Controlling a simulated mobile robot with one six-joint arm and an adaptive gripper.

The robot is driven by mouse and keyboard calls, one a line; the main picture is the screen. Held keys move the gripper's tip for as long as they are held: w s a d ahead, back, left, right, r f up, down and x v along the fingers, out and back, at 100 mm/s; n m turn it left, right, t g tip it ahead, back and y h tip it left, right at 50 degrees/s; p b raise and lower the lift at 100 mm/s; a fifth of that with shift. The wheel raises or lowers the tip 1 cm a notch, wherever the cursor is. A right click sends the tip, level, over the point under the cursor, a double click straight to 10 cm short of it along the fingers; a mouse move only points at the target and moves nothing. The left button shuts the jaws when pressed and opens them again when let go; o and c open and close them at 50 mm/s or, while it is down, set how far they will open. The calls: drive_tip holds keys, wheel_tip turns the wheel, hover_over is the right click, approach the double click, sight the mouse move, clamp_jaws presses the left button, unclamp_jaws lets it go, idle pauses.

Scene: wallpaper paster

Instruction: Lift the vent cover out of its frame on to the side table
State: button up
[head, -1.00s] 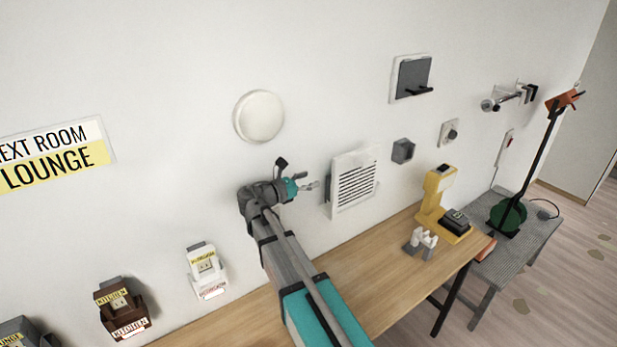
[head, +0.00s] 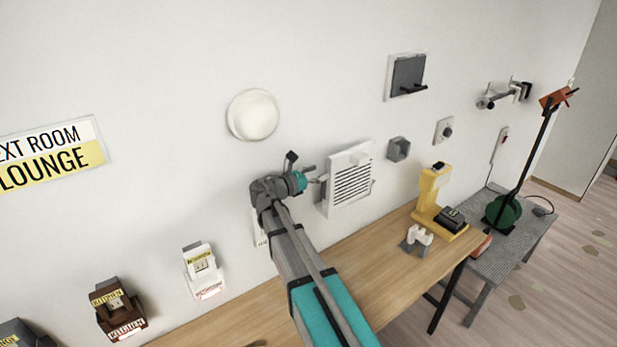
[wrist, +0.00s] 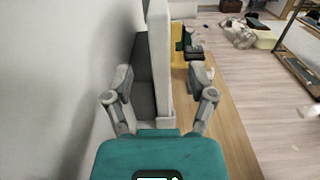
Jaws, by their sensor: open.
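The white vent cover (head: 352,182), with dark horizontal slots, sits upright on the wall above the wooden bench. My gripper (head: 319,180) is at its left edge in the head view, open. In the wrist view, my gripper (wrist: 161,82) has one finger on each side of the cover's upright white edge (wrist: 159,50). A dark grey part, seemingly the frame (wrist: 141,75), shows between the cover and the wall. I see gaps beside both fingers, so no grip shows. A grey ribbed table (head: 528,243), likely the side table, stands beyond the bench.
The wooden bench (head: 350,262) runs below the vent. A yellow stand (head: 431,200) and a small white block piece (head: 416,238) are at its right end. A tall tool with a green base (head: 503,211) occupies part of the ribbed table. A round white disc (head: 253,114) is above my arm.

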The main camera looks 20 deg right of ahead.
sight(340, 164)
drive_tip(key=x, duration=0.9)
clamp_jaws()
idle(0.7)
